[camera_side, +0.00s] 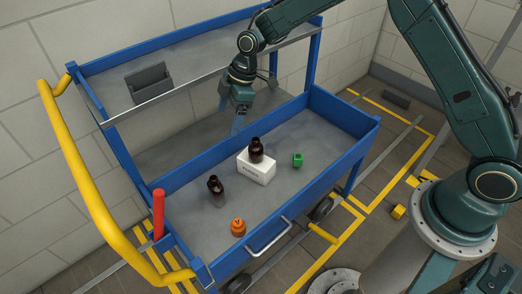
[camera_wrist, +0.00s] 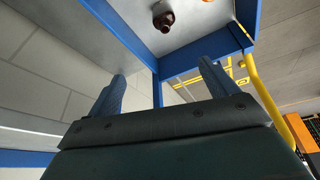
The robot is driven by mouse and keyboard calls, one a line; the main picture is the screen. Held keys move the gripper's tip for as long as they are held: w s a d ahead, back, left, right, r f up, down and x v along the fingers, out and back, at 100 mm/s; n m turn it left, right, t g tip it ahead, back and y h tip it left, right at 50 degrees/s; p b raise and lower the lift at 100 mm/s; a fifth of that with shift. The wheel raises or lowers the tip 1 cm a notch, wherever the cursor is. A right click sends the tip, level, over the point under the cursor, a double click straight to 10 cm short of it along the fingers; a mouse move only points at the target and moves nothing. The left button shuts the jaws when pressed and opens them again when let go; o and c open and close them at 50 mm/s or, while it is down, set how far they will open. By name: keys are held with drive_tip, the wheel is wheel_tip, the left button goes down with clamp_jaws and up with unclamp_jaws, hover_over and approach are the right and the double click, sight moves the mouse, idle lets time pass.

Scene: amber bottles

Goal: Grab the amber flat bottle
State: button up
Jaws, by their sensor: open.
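Two dark amber bottles show in the side view. One bottle (camera_side: 256,150) stands upright on a white box (camera_side: 256,168). The other bottle (camera_side: 216,190) stands on the cart's lower tray, left of the box. I cannot tell for sure which is the flat one. My gripper (camera_side: 238,126) is open and empty above the tray's back edge, behind and apart from both bottles. In the wrist view, my gripper (camera_wrist: 163,82) has its fingers spread wide. A dark brown bottle (camera_wrist: 163,20) lies beyond them near the top edge; which one it is is unclear.
The blue cart's tray (camera_side: 190,228) has raised walls. An orange object (camera_side: 238,228) and a green block (camera_side: 298,160) sit on it. The upper shelf (camera_side: 200,62) overhangs behind my gripper. A red cylinder (camera_side: 158,212) stands at the left end, by the yellow handle (camera_side: 85,190).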

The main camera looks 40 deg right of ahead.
sight(214, 177)
drive_tip(key=w+a+f+n+g, duration=0.1)
drive_tip(key=a+f+n, duration=0.1)
drive_tip(key=f, duration=1)
drive_tip(key=shift+w+a+f+n+y, duration=0.15)
drive_tip(key=shift+a+f+n+y, duration=0.2)
drive_tip(key=shift+a, duration=0.35)
drive_tip(key=shift+x, duration=4.2)
drive_tip(key=shift+x, duration=2.6)
